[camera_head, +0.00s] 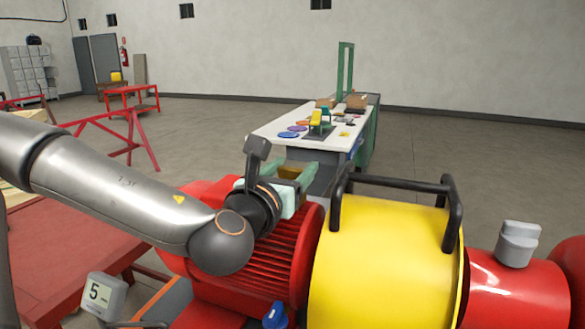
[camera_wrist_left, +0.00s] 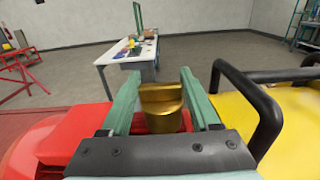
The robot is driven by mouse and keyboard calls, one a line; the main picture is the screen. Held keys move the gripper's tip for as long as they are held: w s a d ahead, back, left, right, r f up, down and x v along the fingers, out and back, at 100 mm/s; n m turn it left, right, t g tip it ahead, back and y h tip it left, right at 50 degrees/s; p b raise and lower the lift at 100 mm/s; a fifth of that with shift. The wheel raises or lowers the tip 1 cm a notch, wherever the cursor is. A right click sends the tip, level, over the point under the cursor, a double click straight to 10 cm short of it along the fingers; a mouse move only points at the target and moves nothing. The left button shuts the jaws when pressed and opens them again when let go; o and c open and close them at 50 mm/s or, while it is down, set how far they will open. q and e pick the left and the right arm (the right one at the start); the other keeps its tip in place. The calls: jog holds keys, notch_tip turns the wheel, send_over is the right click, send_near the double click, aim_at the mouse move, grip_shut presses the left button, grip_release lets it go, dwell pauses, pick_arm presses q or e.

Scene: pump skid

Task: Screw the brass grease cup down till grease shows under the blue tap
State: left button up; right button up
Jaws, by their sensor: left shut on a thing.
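The brass grease cup (camera_wrist_left: 162,106) stands between the two green fingers of my left gripper (camera_wrist_left: 160,78) in the left wrist view. In the head view a small part of the cup (camera_head: 289,172) shows between the fingers of my left gripper (camera_head: 300,180), above the red finned motor. My left gripper is shut on the cup. The blue tap (camera_head: 275,315) shows at the bottom edge of the head view, partly cut off. No grease can be made out under it. My right gripper is not in view.
A yellow guard (camera_head: 385,270) with a black handle (camera_head: 400,184) stands right of the red motor (camera_head: 285,255). A grey tag marked 5 (camera_head: 104,294) is at lower left. A white workbench (camera_head: 290,130) with several small items stands behind, with open floor around it.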

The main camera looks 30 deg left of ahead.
pick_arm(q)
jog(key=c, duration=0.4)
